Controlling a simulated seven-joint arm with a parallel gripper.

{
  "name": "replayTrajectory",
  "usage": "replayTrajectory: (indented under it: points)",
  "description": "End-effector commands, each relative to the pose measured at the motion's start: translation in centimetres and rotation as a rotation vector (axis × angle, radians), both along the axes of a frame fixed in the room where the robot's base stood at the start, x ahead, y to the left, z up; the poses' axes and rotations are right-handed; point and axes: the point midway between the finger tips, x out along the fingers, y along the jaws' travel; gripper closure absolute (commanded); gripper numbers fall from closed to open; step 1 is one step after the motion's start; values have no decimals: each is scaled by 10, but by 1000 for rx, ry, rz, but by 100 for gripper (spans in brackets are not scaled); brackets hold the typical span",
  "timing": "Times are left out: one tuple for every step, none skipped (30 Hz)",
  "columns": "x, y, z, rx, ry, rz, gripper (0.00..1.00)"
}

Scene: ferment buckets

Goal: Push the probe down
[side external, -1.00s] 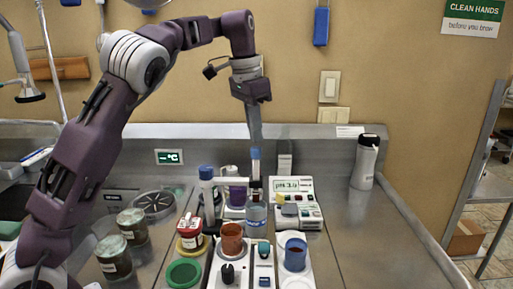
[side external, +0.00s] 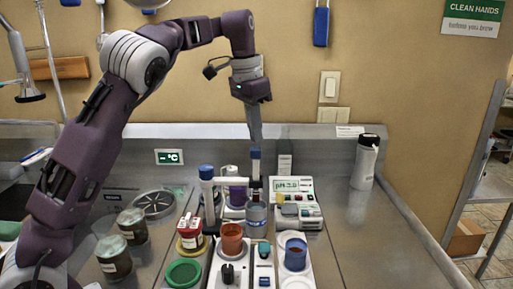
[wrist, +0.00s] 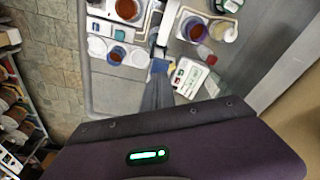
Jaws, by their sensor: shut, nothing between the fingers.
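I cannot tell whether the fingertips touch the cap. A pH meter (side external: 296,203) with a lit display stands right of the probe.
A blue-capped bottle (side external: 207,190) stands close left of the probe. Red-brown cups and a blue cup (side external: 295,254) sit in front. Lidded jars (side external: 132,226) stand at left. A steel flask (side external: 366,162) stands at right, with clear counter around it.

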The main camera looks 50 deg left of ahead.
Motion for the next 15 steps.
replayTrajectory:
  points:
    - [0,0,0,0,0,0,100]
    - [0,0,0,0,0,0,100]
    - [0,0,0,0,0,0,100]
    - [0,0,-1,-1,0,0,100]
    - [0,0,-2,-1,1,0,100]
    - [0,0,-3,-1,1,0,100]
    - [0,0,-4,-1,0,0,100]
    - [0,0,-5,-1,0,0,100]
    - [0,0,-6,-1,0,0,100]
    - [0,0,-7,-1,0,1,100]
    - [0,0,-8,-1,0,1,100]
    - [0,0,-9,-1,0,1,100]
    - [0,0,-10,-1,0,1,100]
    - [0,0,-11,-1,0,1,100]
    - [0,0,-12,-1,-1,1,100]
